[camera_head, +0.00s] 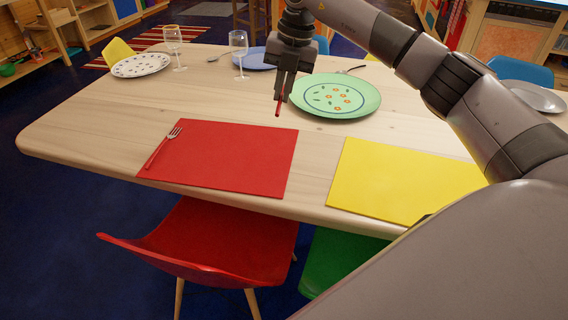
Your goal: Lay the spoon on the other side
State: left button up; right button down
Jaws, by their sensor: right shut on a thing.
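My right gripper (283,94) is shut on a thin red utensil, which I take to be the spoon (278,109). Its red end points down above the table, just left of the green plate; the rest is hidden by the fingers, so I cannot see a bowl. The gripper is beyond the far edge of the red placemat (235,160). A fork (163,147) with a red handle lies along the left side of this mat. My left gripper is not in view.
A green flowered plate (305,107) is beside the gripper, with a utensil (350,69) behind it. A yellow placemat (390,185) lies at right. Two glasses (240,48), a blue plate (262,58) and a spotted plate (140,65) stand farther back. The red mat is otherwise bare.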

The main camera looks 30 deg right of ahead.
aim_at(282, 169)
jog(key=shift+d+f+m, duration=0.1)
jog(key=shift+f+m, duration=0.05)
jog(key=shift+m, duration=0.15)
notch_tip(282, 169, down, 20)
jog(key=shift+w+r, duration=0.1)
jog(key=shift+r, duration=0.05)
jog(key=c, duration=1.2)
grip_release()
jog(key=shift+c, duration=0.2)
jog(key=shift+r, duration=0.15)
notch_tip(282, 169, up, 12)
jog(key=s+d, duration=0.1)
jog(key=shift+s+d+f, duration=0.25)
jog(key=shift+s+d, duration=0.1)
